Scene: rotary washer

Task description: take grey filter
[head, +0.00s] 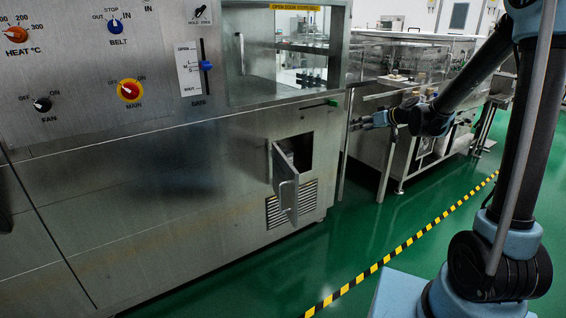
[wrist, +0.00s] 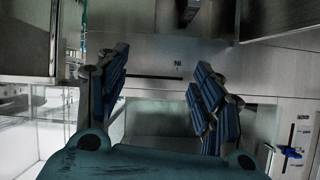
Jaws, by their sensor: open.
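I cannot make out the grey filter for certain in either view. A small hatch (head: 304,143) in the steel machine's lower front stands open, with a dark inside. Its hinged door (head: 287,192) is swung outward. My gripper (head: 362,121) is to the right of the hatch and a little higher, apart from it. In the wrist view my gripper (wrist: 160,85) shows two blue-padded fingers spread wide with nothing between them.
A steel machine front (head: 150,190) with knobs and a blue slider (head: 205,65) fills the left. A vent grille (head: 291,204) is below the hatch. A clear-walled steel unit (head: 395,65) stands behind my gripper. Green floor (head: 350,240) with a yellow-black stripe (head: 400,250) is clear.

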